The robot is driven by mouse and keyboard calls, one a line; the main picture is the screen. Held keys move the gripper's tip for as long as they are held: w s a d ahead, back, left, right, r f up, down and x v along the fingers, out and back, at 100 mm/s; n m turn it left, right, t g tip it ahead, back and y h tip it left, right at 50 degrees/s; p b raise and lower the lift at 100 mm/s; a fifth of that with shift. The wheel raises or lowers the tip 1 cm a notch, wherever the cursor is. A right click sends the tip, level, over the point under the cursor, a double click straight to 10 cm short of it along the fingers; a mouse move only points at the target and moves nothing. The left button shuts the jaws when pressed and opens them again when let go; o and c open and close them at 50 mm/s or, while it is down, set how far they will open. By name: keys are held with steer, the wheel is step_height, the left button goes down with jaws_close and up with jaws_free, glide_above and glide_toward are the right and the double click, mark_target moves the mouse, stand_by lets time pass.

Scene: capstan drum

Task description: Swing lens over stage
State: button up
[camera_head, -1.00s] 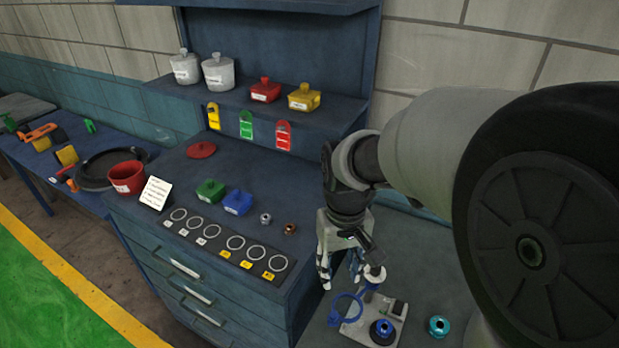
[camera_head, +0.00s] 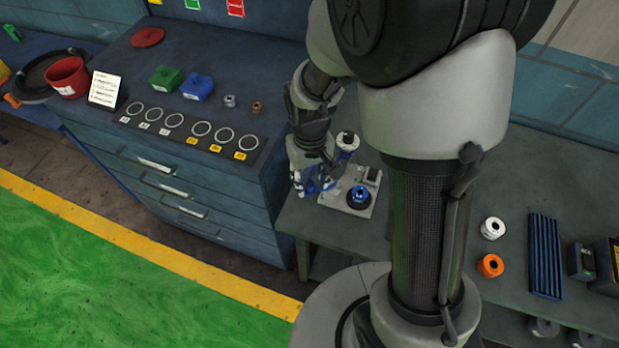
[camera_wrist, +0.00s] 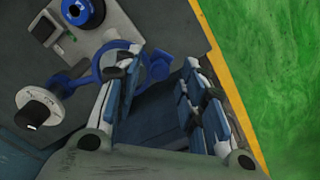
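The device is a light grey base plate (camera_head: 345,203) on the low table right of the drawer cabinet. It carries a post with a dark-topped white knob (camera_wrist: 40,108) and a black-based blue round piece (camera_head: 358,194), which also shows in the wrist view (camera_wrist: 75,9). A blue ring-shaped lens holder (camera_wrist: 101,60) lies beside the plate, with a blue knob (camera_wrist: 157,67) on its far side. My gripper (camera_wrist: 165,85) points down there, fingers apart. The left finger partly covers the ring; the blue knob shows between the fingers. Contact cannot be told.
The drawer cabinet (camera_head: 180,215) stands left, with a ring strip (camera_head: 190,135), green box (camera_head: 165,78) and blue box (camera_head: 197,87) on top. White (camera_head: 492,228) and orange (camera_head: 490,265) round parts and a blue ribbed tray (camera_head: 544,256) lie right of my arm.

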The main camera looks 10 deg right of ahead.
steer(key=shift+f, duration=0.25)
steer(key=shift+c, duration=0.6)
jaws_close()
